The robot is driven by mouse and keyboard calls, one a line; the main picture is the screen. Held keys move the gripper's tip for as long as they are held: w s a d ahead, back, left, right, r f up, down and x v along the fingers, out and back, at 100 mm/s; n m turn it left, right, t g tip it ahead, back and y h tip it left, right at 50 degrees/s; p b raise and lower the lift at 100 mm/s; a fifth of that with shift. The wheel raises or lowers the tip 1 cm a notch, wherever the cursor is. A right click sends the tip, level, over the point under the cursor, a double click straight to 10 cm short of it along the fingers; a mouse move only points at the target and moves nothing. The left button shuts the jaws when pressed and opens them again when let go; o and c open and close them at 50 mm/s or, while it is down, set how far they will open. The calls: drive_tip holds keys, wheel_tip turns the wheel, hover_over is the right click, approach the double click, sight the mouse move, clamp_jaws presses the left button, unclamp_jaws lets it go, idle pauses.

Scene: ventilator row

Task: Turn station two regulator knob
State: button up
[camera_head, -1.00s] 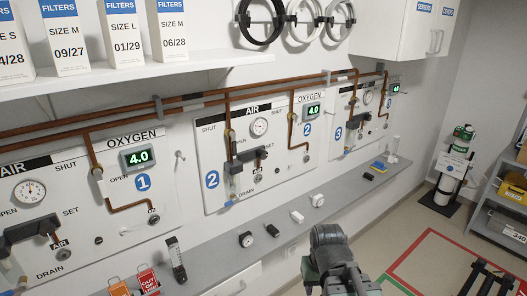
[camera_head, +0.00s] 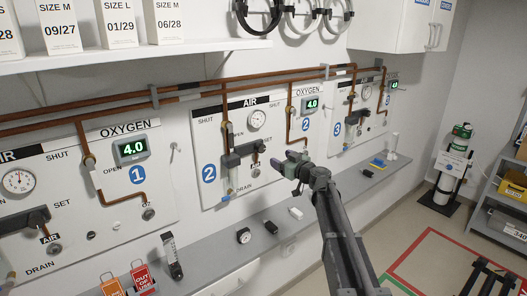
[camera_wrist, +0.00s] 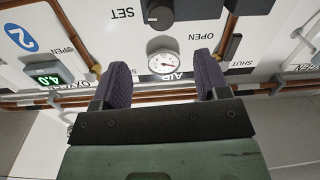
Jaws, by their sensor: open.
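The station two panel (camera_head: 215,135) is on the wall in the middle of the head view. Its dark regulator block (camera_head: 240,155) sits below the round air gauge (camera_head: 257,118). In the wrist view, a dark knob (camera_wrist: 157,12) beside the SET label is at the top edge, partly cut off, with the air gauge (camera_wrist: 163,62) below it. My gripper (camera_head: 288,161) is in front of the panel's right part, to the right of the regulator block and apart from it. Its two purple fingers (camera_wrist: 162,60) are open with nothing between them.
Copper pipes (camera_head: 200,92) run along the wall above the panels. A grey shelf (camera_head: 215,240) below holds small items, including a white block (camera_head: 295,213). Station three's panel (camera_head: 375,125) is to the right.

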sight(263, 149)
drive_tip(key=x, duration=1.1)
drive_tip(key=shift+s, duration=0.1)
drive_tip(key=shift+c, duration=0.4)
drive_tip(key=c, duration=0.8)
drive_tip(key=shift+c, duration=0.2)
drive_tip(key=shift+d+m, duration=0.1)
drive_tip(key=shift+m, duration=0.2)
